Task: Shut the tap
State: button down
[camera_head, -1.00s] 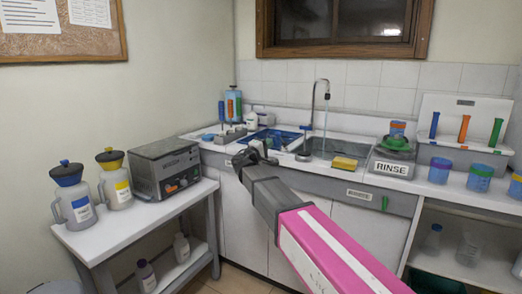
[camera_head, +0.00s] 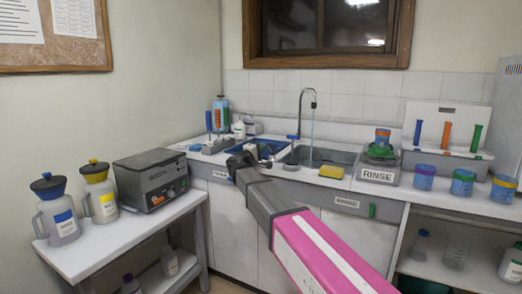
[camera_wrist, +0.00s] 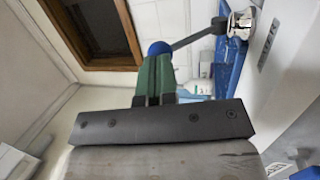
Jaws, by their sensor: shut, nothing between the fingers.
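The tap (camera_head: 302,112) is a thin curved metal spout behind the right-hand sink basin. A pale stream of water (camera_head: 313,128) falls from its mouth. A blue knob (camera_head: 293,136) shows at the tap's foot. In the wrist view a blue ball knob (camera_wrist: 159,48) sits on a dark rod that runs to a metal fitting (camera_wrist: 241,20). My gripper (camera_head: 264,157) is over the front left of the sink. Its shut green fingers (camera_wrist: 155,62) line up with the ball in the wrist view; I cannot tell whether they touch it. Nothing is held.
A blue basin (camera_head: 257,147) lies left of the grey basin (camera_head: 318,155). A yellow sponge (camera_head: 331,171) and a RINSE box (camera_head: 377,174) stand to the right. Bottles and a grey machine (camera_head: 150,178) stand on the left table. The window (camera_head: 328,30) is above.

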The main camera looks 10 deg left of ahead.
jog(key=w+d+r+n+g+y, duration=0.1)
jog(key=w+d+r+g+y, duration=0.1)
jog(key=w+r+g, duration=0.3)
jog(key=shift+w+r+g+y, duration=0.25)
jog(key=shift+w+g+y, duration=0.05)
jog(key=shift+g+y, duration=0.55)
jog(key=shift+r, duration=0.15)
jog(key=shift+r, duration=0.65)
jog(key=v, duration=1.4)
